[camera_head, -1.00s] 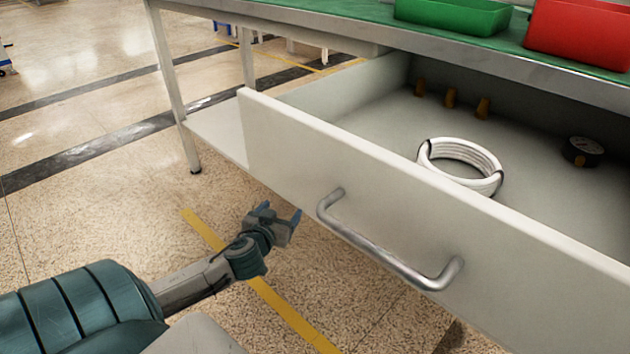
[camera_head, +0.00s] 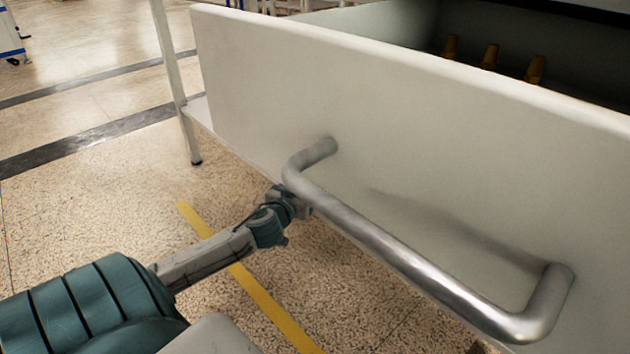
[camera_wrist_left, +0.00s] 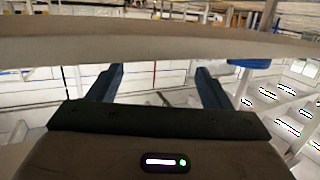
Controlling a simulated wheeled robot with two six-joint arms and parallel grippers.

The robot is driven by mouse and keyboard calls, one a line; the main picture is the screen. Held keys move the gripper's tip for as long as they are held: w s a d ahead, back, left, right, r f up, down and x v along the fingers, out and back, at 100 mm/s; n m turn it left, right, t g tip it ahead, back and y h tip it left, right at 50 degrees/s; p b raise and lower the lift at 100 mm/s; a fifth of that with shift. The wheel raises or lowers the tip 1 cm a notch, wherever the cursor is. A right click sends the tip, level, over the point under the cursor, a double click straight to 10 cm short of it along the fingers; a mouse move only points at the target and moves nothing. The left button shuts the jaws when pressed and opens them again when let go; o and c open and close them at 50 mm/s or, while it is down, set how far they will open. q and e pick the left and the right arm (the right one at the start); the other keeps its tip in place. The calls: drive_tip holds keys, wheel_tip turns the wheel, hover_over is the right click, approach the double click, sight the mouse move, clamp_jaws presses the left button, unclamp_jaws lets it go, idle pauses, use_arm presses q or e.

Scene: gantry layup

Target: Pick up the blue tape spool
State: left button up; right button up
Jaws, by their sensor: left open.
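No blue tape spool can be made out in the current views. My left gripper (camera_head: 300,200) is low at the drawer's outer face, beside the left end of the metal handle (camera_head: 405,255), which partly hides its fingers. In the left wrist view its two blue fingers (camera_wrist_left: 158,78) stand wide apart with nothing between them. Whether the gripper touches the handle cannot be told. My right gripper is out of view.
The open drawer's white front panel (camera_head: 400,110) fills the right of the head view and hides most of its inside. Several yellow pieces (camera_head: 489,57) stand at the back inside. A table leg (camera_head: 175,85) stands at left. The speckled floor (camera_head: 90,220) is clear at left.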

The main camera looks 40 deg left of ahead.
use_arm(q)
drive_tip(key=shift+w+a+f, duration=0.1)
drive_tip(key=shift+w+a, duration=0.1)
drive_tip(key=shift+w, duration=0.4)
drive_tip(key=b+x, duration=0.4)
drive_tip(key=shift+a+f, duration=0.1)
drive_tip(key=shift+a, duration=0.05)
drive_tip(key=shift+w+a, duration=0.15)
drive_tip(key=shift+w, duration=0.4)
drive_tip(key=c, duration=1.1)
